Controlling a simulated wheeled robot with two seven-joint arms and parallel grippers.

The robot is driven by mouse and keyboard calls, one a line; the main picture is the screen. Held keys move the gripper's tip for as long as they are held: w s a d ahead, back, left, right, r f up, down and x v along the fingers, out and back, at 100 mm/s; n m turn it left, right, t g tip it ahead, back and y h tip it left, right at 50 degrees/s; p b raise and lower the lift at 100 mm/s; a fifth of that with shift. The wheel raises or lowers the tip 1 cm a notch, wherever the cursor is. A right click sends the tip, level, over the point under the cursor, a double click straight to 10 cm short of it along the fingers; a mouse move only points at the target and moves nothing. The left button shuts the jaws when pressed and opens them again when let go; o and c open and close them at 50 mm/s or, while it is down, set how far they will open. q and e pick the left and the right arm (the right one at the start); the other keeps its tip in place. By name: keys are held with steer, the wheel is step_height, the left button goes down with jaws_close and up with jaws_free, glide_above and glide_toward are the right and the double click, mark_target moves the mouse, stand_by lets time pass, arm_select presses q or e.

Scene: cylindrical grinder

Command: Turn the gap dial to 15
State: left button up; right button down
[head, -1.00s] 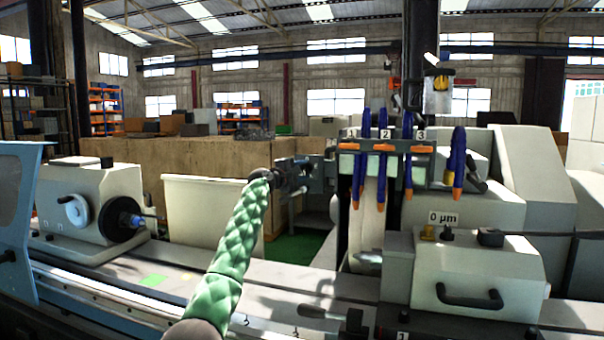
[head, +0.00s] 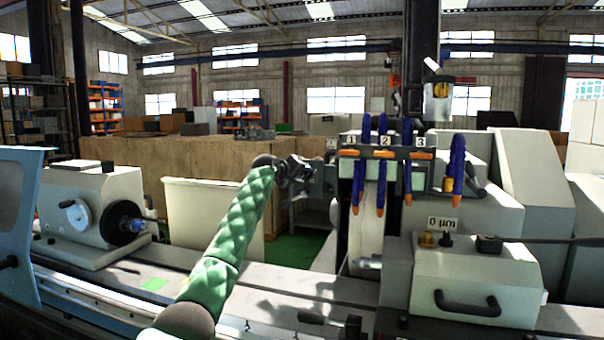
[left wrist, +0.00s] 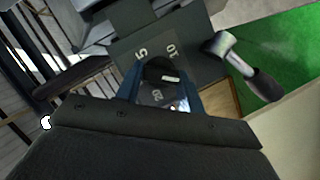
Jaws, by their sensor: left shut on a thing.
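My left gripper (head: 308,180) reaches from the left to the grey bracket beside the grinding wheel guard. In the left wrist view its two blue fingers (left wrist: 161,92) are shut on the dark round knob of the gap dial (left wrist: 160,70), one finger on each side. A small pale mark shows on the knob. I cannot read 15, and the fingers cover part of the plate. In the head view the dial is hidden by the gripper. My right gripper is not in view.
A lever with a dark grip (left wrist: 258,80) sticks out close to the dial. Blue hoses with orange tips (head: 382,165) hang right of the gripper. A white box with a black handle (head: 470,280) stands at the right, and the workhead (head: 85,205) at the left.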

arm_select(q)
steer(key=shift+d+f+m+y, duration=0.1)
steer(key=shift+f+m+y, duration=0.15)
steer(key=shift+m+y, duration=0.2)
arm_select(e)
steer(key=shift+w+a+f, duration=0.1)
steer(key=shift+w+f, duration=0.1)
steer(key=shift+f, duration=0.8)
arm_select(q)
steer(key=o, duration=1)
steer(key=shift+r, duration=0.1)
